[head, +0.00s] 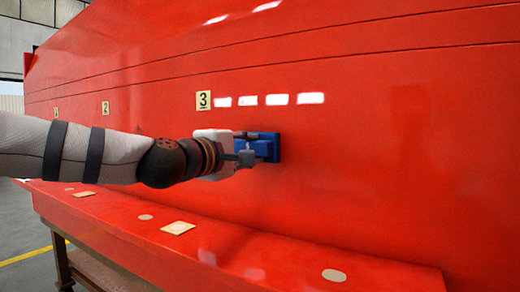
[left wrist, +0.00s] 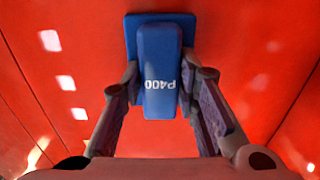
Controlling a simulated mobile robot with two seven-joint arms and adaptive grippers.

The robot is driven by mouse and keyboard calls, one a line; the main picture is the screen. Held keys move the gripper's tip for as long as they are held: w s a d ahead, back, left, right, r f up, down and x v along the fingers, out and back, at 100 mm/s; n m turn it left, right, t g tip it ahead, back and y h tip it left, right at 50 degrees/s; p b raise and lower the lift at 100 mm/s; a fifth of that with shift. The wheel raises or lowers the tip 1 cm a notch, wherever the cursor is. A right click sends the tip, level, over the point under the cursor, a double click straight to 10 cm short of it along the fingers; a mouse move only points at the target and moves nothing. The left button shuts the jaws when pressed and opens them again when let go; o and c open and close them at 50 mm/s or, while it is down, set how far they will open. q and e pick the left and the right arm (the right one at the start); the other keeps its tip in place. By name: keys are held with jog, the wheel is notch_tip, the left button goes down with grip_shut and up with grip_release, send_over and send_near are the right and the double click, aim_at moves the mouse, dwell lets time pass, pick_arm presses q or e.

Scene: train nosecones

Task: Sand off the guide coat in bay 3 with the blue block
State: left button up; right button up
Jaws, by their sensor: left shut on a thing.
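My left gripper (head: 252,150) is shut on the handle, one finger on each side (left wrist: 158,88). No distinct guide coat shows on the bare red around the block; the surface behind it is hidden. My right gripper is not in view.
A "2" plate (head: 105,108) is farther left. White glare patches sit beside the "3" plate. The panel to the right is clear.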

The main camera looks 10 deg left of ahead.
pick_arm(q)
jog(key=shift+w+a, duration=0.35)
jog(key=shift+a, duration=0.45)
jog(key=shift+w+a, duration=0.3)
jog(key=shift+a, duration=0.45)
jog(key=shift+s+d+r, duration=0.1)
jog(key=shift+s+d, duration=0.5)
jog(key=shift+d, duration=1.1)
jog(key=shift+s+d+f, duration=0.1)
jog(key=shift+s+d, duration=0.55)
jog(key=shift+d, duration=1.05)
jog(key=shift+s+d+r, duration=0.1)
jog(key=shift+s+d, duration=0.5)
jog(key=shift+d, duration=1.1)
jog(key=shift+w+a, duration=0.65)
jog(key=shift+a, duration=1.1)
jog(key=shift+w+a, duration=0.6)
jog(key=shift+a, duration=1.1)
jog(key=shift+w+a, duration=0.65)
jog(key=shift+a, duration=1.1)
jog(key=v, duration=0.6)
jog(key=shift+s+d, duration=0.1)
